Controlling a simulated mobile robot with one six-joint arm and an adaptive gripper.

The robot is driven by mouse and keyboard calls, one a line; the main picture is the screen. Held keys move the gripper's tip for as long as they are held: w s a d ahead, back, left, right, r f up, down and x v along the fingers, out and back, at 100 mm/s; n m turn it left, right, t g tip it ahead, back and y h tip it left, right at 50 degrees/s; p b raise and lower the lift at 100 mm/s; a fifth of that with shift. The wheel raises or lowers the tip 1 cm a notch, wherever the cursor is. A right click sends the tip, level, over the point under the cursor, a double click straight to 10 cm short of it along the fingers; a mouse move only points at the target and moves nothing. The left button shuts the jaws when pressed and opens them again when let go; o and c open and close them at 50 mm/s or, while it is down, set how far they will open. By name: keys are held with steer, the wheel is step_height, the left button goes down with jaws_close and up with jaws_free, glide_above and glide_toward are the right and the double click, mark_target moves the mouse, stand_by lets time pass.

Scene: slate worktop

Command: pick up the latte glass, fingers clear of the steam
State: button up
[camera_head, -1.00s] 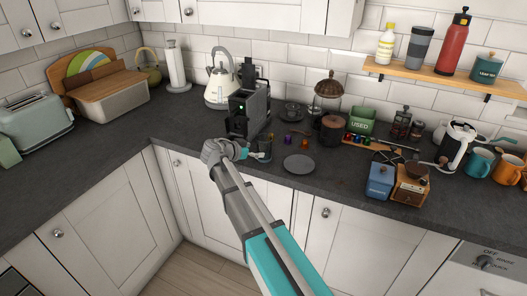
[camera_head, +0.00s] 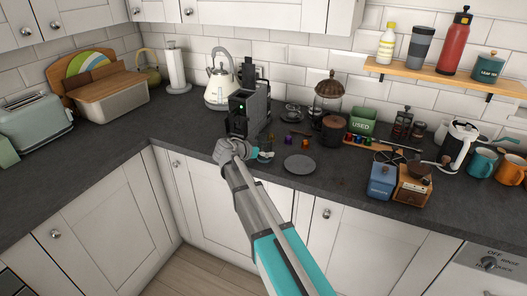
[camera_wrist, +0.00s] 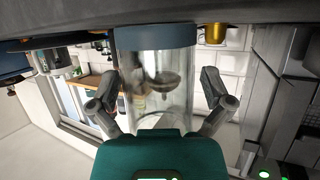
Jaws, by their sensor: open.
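The latte glass (camera_wrist: 157,85) is a clear cylinder with a blue-grey band at one end, seen upside down in the wrist view against the dark worktop. My gripper (camera_wrist: 162,103) is open, with one dark finger on each side of the glass and a narrow gap visible at each side. In the head view my gripper (camera_head: 264,155) is low at the worktop's front edge, in front of the coffee machine (camera_head: 248,112). The glass is mostly hidden by my gripper there. No steam is visible.
A lidded dark canister (camera_head: 332,130) and a green box (camera_head: 362,121) stand behind. The kettle (camera_head: 220,85) is behind left.

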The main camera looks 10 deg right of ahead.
steer(key=c, duration=1.2)
steer(key=shift+o, duration=0.2)
steer(key=shift+r, duration=0.1)
step_height(320, 180, up, 2)
steer(key=p, duration=0.2)
steer(key=shift+r+p, duration=0.25)
steer(key=shift+p, duration=0.15)
steer(key=s+a+r+p, duration=0.5)
steer(key=s+r+p, duration=0.5)
steer(key=s, duration=0.2)
steer(key=shift+s+a+r, duration=0.15)
steer(key=shift+s+a, duration=0.25)
